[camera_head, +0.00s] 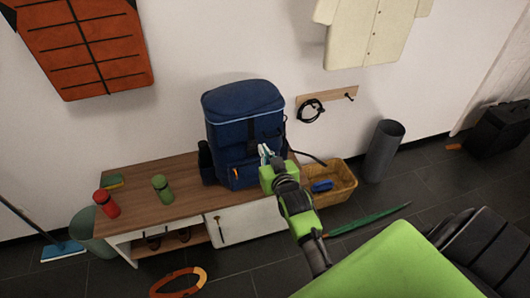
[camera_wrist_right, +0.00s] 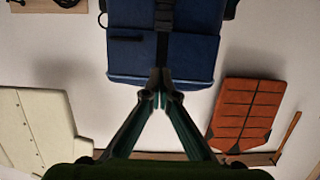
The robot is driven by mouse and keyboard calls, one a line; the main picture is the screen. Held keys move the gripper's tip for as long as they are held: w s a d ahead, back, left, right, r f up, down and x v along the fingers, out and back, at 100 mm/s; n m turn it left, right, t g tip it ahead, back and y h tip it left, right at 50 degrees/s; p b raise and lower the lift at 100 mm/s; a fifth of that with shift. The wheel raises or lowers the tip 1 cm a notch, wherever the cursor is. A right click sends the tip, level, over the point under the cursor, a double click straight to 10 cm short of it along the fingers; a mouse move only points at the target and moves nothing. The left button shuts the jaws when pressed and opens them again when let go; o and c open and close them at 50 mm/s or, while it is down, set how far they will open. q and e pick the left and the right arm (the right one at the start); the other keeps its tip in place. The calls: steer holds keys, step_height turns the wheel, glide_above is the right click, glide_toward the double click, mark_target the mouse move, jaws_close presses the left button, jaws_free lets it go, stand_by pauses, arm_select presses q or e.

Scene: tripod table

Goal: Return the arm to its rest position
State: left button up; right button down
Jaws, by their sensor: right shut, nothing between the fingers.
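My right gripper (camera_head: 266,155) is in front of the blue backpack (camera_head: 243,128), which stands upright on the wooden bench (camera_head: 150,195). My arm reaches up to it from the lower right. In the right wrist view the two fingers of my right gripper (camera_wrist_right: 161,78) meet at their tips, with nothing between them. The backpack (camera_wrist_right: 170,40) fills the top middle of that view, upside down, beyond the fingertips. Whether the fingers touch it I cannot tell. My left gripper does not show.
A red bottle (camera_head: 106,204) and a green bottle (camera_head: 162,188) stand on the bench. A wicker basket (camera_head: 341,190) with a blue item is right of the bench. A grey cylinder bin (camera_head: 383,150) and a green umbrella (camera_head: 370,219) are on the floor. Wall hooks (camera_head: 330,96) hold a black loop.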

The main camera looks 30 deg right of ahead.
steer(key=shift+s+a+r, duration=0.15)
steer(key=shift+s, duration=0.3)
steer(key=s+a+f+n+g+y, duration=0.1)
steer(key=s+a+f+g, duration=0.3)
steer(key=f, duration=0.7)
steer(key=s+a+f+n+g+y, duration=0.1)
steer(key=s+a+f, duration=0.2)
steer(key=s+f, duration=0.6)
steer(key=s+a+f+n+g+y, duration=0.1)
steer(key=s+a+f+g, duration=0.15)
steer(key=f, duration=1.05)
steer(key=s+f+g, duration=0.2)
steer(key=s+f, duration=0.3)
steer(key=s, duration=0.6)
steer(key=s+f+n+g, duration=0.1)
steer(key=s+f, duration=0.5)
steer(key=s, duration=0.6)
steer(key=s+f+n+g, duration=0.1)
steer(key=s+f+g, duration=0.2)
steer(key=s, duration=0.8)
step_height(320, 180, down, 3)
steer(key=shift+s+r+y, duration=0.1)
steer(key=shift+s+y, duration=0.2)
steer(key=shift+s, duration=0.1)
steer(key=shift+a, duration=0.1)
